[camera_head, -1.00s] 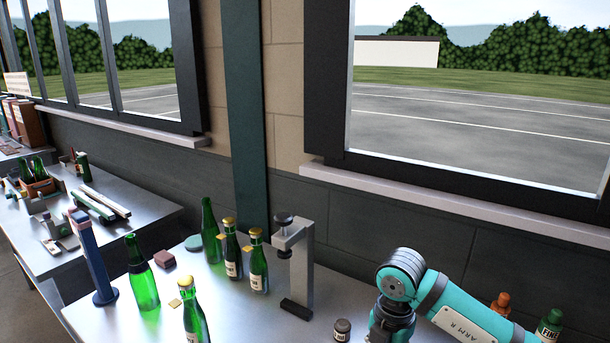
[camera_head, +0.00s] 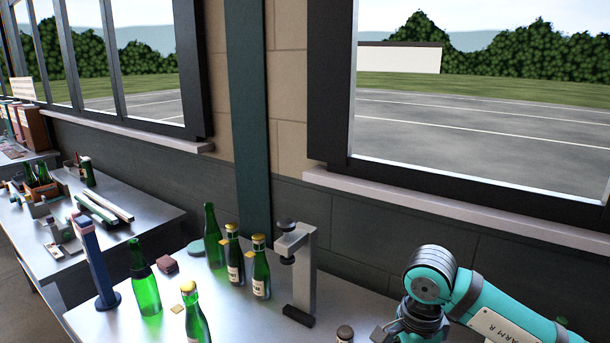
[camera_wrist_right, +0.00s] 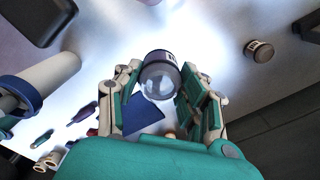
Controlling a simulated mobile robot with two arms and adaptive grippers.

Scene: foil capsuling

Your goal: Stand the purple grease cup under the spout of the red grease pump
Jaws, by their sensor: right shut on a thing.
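My right gripper (camera_wrist_right: 160,78) is shut on a small round jar or cup (camera_wrist_right: 161,82) with a dark band, a pale label and a clear, shiny end, in the right wrist view. Its colour looks dark grey rather than clearly purple, so I cannot tell if it is the grease cup. In the head view my right arm is at the lower right, and what its gripper holds does not show. I cannot make out a red grease pump or its spout in any view. My left gripper is not in view.
Green bottles (camera_head: 145,290), a grey clamp stand (camera_head: 305,270), a blue post (camera_head: 95,260) and a dark red block (camera_head: 167,265) stand on the near table. A small dark jar (camera_head: 345,334) stands left of my right arm. A second table (camera_head: 150,203) with tools is at left.

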